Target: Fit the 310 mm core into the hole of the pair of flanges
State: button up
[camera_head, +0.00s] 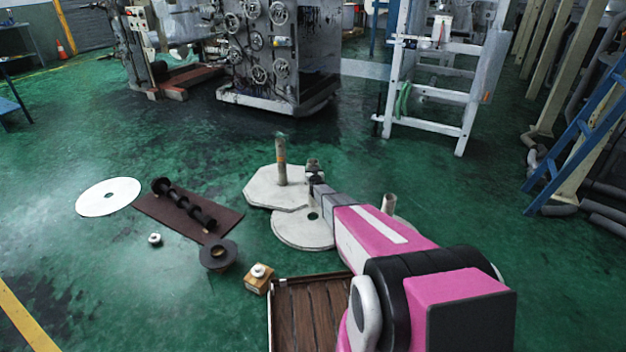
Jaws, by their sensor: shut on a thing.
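My gripper (315,180) is at the end of my outstretched arm, above a pale round disc (290,234) with a dark hole. It is shut on what looks like a short upright core (313,163); its lower part is hard to make out. The gripper is small and dark here, and its fingers do not show clearly. A taller brown core (281,165) stands upright on a pale angular plate (258,190), just left of the gripper. Another upright tube (389,203) shows behind my arm, which hides its lower end. I cannot tell which pieces form the pair of flanges.
A brown mat (228,217) holds a dark shaft (185,205). A white disc (108,197), a dark flanged ring (217,255) and a small wooden block (257,281) lie nearby. A slatted wooden pallet (308,310) is in front. Machinery stands behind; the left floor is mostly free.

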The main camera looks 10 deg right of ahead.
notch_tip(320, 180, down, 8)
dwell(0.6)
jog(key=shift+s, duration=0.25)
dwell(0.4)
jog(key=shift+f, duration=1.65)
dwell(1.1)
jog(key=o, duration=1.5)
jog(key=shift+s, duration=0.1)
jog(key=s, duration=1)
jog(key=shift+s, duration=0.3)
